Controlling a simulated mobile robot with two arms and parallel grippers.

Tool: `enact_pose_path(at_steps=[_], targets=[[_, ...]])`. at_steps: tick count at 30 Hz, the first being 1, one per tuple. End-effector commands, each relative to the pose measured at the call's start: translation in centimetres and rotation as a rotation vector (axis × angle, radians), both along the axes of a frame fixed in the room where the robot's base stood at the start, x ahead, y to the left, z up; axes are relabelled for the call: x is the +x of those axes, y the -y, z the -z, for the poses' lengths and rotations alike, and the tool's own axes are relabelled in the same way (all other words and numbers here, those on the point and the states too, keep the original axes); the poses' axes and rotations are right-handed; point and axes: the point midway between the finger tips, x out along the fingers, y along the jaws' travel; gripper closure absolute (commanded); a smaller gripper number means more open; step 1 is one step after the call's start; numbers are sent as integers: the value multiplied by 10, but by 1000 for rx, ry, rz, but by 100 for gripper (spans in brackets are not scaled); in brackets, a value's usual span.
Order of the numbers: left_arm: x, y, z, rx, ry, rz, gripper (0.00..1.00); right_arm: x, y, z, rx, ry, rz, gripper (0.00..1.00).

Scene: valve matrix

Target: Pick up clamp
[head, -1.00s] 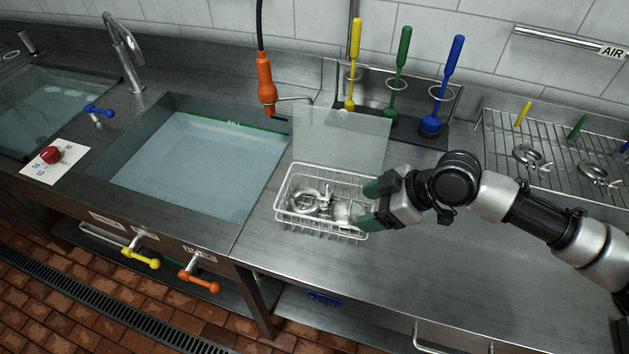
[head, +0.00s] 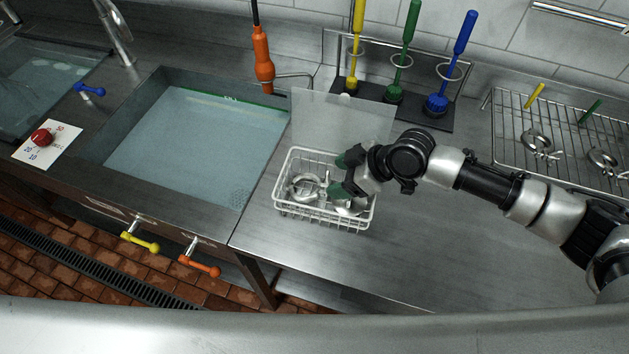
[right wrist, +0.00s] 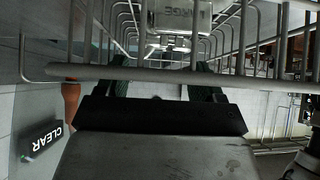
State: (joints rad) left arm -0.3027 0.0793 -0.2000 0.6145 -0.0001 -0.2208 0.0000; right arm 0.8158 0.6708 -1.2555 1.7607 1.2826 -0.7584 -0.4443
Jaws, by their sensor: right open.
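A silver ring-shaped clamp (head: 303,186) lies in the left part of the white wire basket (head: 322,220) on the steel counter. Other metal parts lie in the basket's right part, partly hidden by my right gripper. My right gripper (head: 343,173) is open, with green fingers pointing left over the basket's right side; nothing shows held between them. In the right wrist view the green fingers (right wrist: 160,88) show behind basket wires, with a metal piece marked "LARGE" (right wrist: 180,15) beyond. Two more ring clamps (head: 537,142) (head: 602,160) lie on the wire rack. My left gripper is out of view.
A water-filled sink (head: 195,145) is at the left. Yellow, green and blue brushes (head: 437,102) stand at the back. The wire rack (head: 510,165) is at the right. The counter in front is clear.

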Motion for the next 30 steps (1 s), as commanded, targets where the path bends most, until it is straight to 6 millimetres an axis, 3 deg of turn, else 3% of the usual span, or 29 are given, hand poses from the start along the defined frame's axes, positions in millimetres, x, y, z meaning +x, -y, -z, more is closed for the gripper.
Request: enact_pose_path(at_steps=[1,5,14,21,30], targets=[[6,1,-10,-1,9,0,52,1,-8,0,2,-2,-1,32],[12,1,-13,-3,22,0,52,4,-19,14,1,-2,-1,32],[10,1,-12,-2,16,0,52,5,-22,20,0,0,0,32],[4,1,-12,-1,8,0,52,5,-22,19,2,0,0,65],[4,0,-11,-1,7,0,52,6,-22,17,3,2,0,65]])
